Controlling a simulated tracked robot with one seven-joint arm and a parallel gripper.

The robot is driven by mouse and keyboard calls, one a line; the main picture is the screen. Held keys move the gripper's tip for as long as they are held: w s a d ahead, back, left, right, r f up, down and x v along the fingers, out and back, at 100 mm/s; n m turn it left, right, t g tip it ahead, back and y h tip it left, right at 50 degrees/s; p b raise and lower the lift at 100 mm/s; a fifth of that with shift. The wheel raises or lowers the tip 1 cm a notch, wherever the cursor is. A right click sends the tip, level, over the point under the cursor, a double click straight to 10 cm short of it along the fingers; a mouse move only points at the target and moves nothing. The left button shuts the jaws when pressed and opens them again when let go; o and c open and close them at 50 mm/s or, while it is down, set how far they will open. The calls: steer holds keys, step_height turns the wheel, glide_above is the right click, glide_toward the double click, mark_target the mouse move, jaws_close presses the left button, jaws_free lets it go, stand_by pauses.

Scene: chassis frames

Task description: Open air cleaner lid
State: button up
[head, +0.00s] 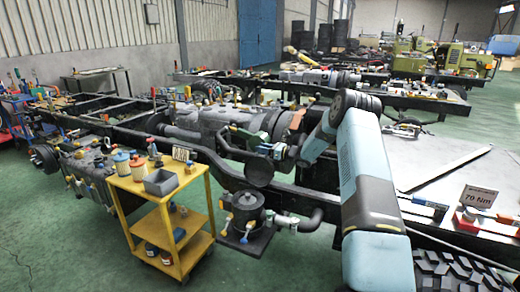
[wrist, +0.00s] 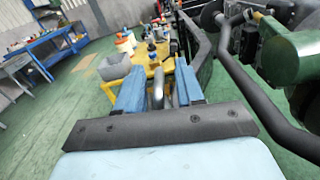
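The air cleaner (head: 246,212) is a dark round canister beside the chassis frame, left of my arm in the head view. Its lid (head: 248,200) is on top, with small yellowish pieces around the rim. My gripper (wrist: 160,88) shows two blue fingers standing apart in the wrist view. Dark and grey shapes show between them; I cannot tell whether they are touched. In the head view my arm's end is above and right of the air cleaner, apart from it. I cannot make out the air cleaner in the wrist view.
A yellow cart (head: 160,205) with a grey bin (head: 161,182), jars and bottles stands left of the air cleaner. The black chassis rail (head: 215,165) runs behind it. A green machine part (wrist: 292,60) and dark pipe (wrist: 260,95) lie close at right in the wrist view.

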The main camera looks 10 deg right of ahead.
steer(key=shift+w+a, duration=0.45)
steer(key=shift+a, duration=0.15)
jaws_close()
steer(key=shift+d, duration=0.1)
steer(key=shift+r, duration=0.1)
